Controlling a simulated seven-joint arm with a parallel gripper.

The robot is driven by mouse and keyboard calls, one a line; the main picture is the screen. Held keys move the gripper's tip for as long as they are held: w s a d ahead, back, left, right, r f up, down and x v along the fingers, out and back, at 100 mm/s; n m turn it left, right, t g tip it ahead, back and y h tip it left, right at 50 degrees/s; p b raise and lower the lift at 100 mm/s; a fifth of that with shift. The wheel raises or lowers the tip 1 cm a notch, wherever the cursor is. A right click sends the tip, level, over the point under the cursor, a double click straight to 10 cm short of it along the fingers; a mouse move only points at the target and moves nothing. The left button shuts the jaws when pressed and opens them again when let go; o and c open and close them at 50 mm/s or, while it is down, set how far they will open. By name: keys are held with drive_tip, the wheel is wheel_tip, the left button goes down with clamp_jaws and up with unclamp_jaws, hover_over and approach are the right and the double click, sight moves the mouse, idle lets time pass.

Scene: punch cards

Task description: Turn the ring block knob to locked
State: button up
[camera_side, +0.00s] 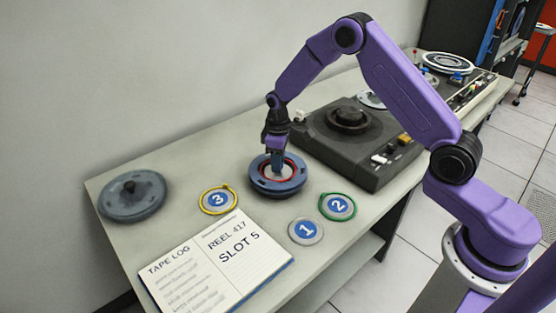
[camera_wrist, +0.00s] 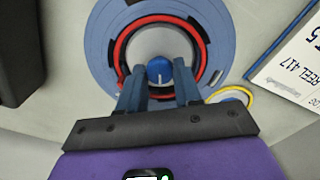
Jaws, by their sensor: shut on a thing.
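The ring block (camera_side: 292,186) is a round blue-grey block with a red ring, lying flat on the table. It also shows in the wrist view (camera_wrist: 101,48), with the red ring around a pale hub. Its blue knob (camera_wrist: 160,70) sits at the centre with a white mark toward my gripper's side of the picture. My gripper (camera_side: 279,169) points down over the block's middle. In the wrist view my gripper (camera_wrist: 160,84) has one finger on each side of the knob and is shut on it. The exact contact is hard to see.
A dark tape deck (camera_side: 350,160) stands close behind right. A grey reel (camera_side: 132,205) lies at left. Number discs 3 (camera_side: 218,200), 1 (camera_side: 306,231) and 2 (camera_side: 338,206) lie around the front. An open tape log (camera_side: 205,268) lies at the front edge.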

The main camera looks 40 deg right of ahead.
drive_tip(key=m, duration=1.1)
drive_tip(key=shift+m, duration=0.4)
idle(0.3)
drive_tip(key=o, duration=1)
drive_tip(key=shift+o, duration=0.2)
wheel_tip(320, 180, up, 17)
drive_tip(key=shift+r, duration=0.2)
drive_tip(key=shift+s+a, duration=0.1)
